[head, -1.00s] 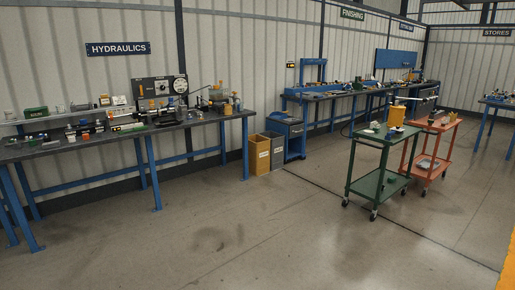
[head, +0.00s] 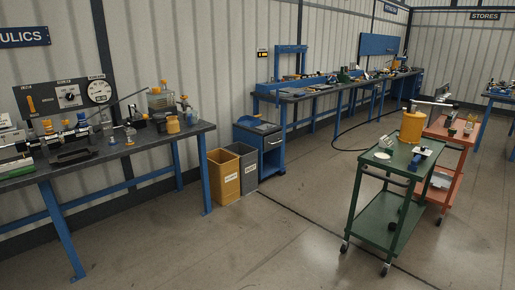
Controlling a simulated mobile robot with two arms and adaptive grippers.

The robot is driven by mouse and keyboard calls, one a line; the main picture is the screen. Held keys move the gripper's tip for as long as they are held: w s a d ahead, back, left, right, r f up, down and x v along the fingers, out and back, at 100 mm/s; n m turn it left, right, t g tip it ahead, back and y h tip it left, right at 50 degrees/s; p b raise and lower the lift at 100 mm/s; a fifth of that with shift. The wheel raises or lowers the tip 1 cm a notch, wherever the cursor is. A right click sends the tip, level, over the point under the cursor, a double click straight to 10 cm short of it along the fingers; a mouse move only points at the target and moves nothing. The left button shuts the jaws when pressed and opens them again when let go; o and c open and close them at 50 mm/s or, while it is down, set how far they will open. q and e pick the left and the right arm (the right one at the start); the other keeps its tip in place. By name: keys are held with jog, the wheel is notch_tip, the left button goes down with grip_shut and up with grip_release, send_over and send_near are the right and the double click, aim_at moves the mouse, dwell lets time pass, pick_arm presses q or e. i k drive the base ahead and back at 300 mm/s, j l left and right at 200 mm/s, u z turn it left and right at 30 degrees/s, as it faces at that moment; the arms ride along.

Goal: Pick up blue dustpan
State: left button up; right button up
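I cannot make out a blue dustpan for certain in the head view. A small blue and dark item (head: 421,152) lies on the top shelf of the green cart (head: 386,207), too small to identify. Neither of my grippers is in view.
A workbench (head: 120,152) with gauges and fittings stands at left. A yellow bin (head: 224,178), a grey bin (head: 245,166) and a blue cabinet (head: 259,147) stand beyond it. An orange cart (head: 449,135) stands behind the green one. The floor (head: 270,245) in front is clear.

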aim_at(252, 119)
jog(key=i+j, duration=0.1)
jog(key=i, duration=3.55)
jog(key=l+z, duration=0.05)
jog(key=l, duration=0.05)
